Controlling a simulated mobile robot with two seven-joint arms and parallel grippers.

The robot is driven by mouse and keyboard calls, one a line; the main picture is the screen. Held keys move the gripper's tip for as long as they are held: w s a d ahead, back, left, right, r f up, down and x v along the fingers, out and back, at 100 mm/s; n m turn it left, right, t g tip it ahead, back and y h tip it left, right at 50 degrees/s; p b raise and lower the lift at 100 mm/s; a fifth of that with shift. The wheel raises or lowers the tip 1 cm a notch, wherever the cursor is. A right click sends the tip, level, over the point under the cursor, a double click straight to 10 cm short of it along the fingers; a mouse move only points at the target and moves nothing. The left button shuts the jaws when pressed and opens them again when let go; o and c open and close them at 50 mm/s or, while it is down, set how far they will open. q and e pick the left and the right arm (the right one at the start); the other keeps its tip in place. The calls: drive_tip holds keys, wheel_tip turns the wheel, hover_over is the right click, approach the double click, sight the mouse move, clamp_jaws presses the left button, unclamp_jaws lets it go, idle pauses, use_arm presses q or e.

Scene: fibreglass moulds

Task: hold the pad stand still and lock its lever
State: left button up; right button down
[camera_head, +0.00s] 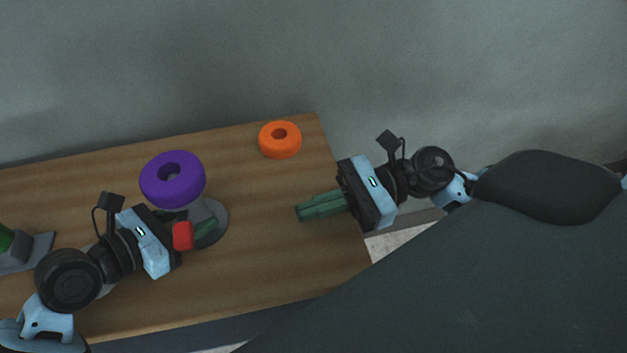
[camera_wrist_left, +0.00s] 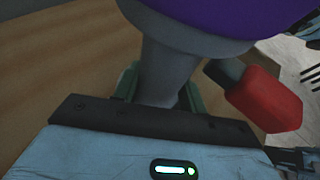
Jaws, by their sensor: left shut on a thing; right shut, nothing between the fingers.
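The pad stand has a grey round base (camera_head: 216,214) on the wooden table and a grey post (camera_wrist_left: 170,68), with a purple ring-shaped pad (camera_head: 172,192) on top. Its red lever (camera_head: 183,236) sticks out beside the post; in the left wrist view the lever (camera_wrist_left: 266,99) shows to the right of the post, angled downward. My left gripper (camera_head: 192,221) is shut on the post below the pad, its green fingers on either side. My right gripper (camera_head: 299,212) is shut and empty above the table's right part, apart from the stand and lever.
An orange ring (camera_head: 280,151) lies near the table's far right corner. A grey-based thing with a green part (camera_head: 5,239) is cut off at the left edge. The wooden table (camera_head: 270,265) is clear between the stand and my right gripper. A wall rises behind it.

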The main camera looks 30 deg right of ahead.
use_arm(q)
drive_tip(key=o, duration=1.4)
drive_tip(key=shift+c, duration=0.2)
drive_tip(key=shift+a, duration=0.1)
drive_tip(key=v, duration=1.2)
